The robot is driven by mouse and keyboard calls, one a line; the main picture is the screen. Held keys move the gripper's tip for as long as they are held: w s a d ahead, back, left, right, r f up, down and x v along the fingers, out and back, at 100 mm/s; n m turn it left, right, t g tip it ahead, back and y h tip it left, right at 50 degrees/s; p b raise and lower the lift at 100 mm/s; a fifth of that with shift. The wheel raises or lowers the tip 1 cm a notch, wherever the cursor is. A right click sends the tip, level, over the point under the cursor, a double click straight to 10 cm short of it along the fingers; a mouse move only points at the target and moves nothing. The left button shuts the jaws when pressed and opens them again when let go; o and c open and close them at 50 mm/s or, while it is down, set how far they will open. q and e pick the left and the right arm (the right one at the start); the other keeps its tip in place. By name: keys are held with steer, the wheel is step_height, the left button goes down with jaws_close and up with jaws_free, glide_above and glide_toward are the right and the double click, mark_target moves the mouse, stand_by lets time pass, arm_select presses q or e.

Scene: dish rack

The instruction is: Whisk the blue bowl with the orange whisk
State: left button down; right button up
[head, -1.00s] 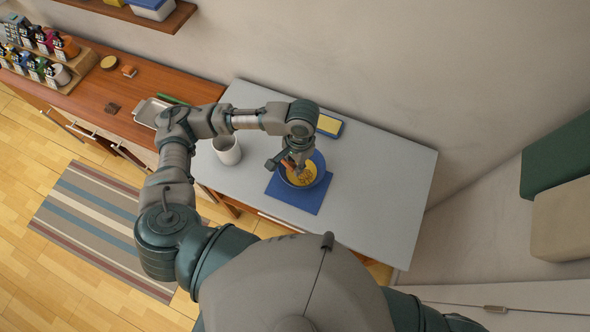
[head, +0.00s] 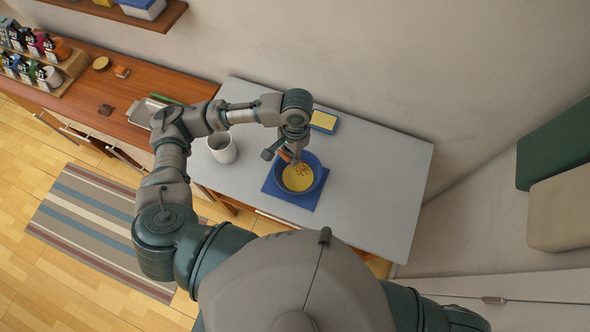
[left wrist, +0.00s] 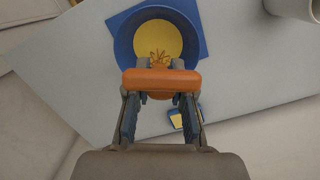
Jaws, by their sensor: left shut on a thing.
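The blue bowl (head: 322,180) holds a yellow mix (head: 298,178) and stands on a blue mat (head: 298,201) on the grey counter. My left gripper (head: 286,155) is over the bowl's upper-left rim in the head view. It is shut on the orange handle of the whisk (left wrist: 162,79), which lies across between both fingers in the left wrist view. The whisk's wires (left wrist: 158,56) show over the yellow mix, inside the bowl's outline (left wrist: 124,40). How deep they reach is hard to tell. My right gripper is out of view.
A white mug (head: 222,148) stands left of the bowl. A blue-and-yellow block (head: 324,122) lies behind the bowl near the wall. The counter's right part (head: 385,175) is clear. A wooden counter (head: 95,85) with several bottles adjoins on the left.

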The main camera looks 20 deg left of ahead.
arm_select(q)
steer(key=shift+w+d, duration=0.2)
steer(key=shift+d, duration=0.15)
steer(key=shift+s, duration=0.3)
steer(key=s+a, duration=0.2)
steer(key=s, duration=0.4)
steer(key=w+r, duration=0.1)
steer(key=r, duration=0.2)
steer(key=w+r, duration=0.1)
steer(key=r, duration=0.2)
steer(key=w+r, duration=0.1)
steer(key=r, duration=0.2)
steer(key=shift+w+r, duration=0.3)
steer(key=shift+d+r, duration=0.2)
steer(key=shift+r, duration=0.25)
steer(key=shift+a, duration=0.3)
steer(key=shift+d, duration=0.2)
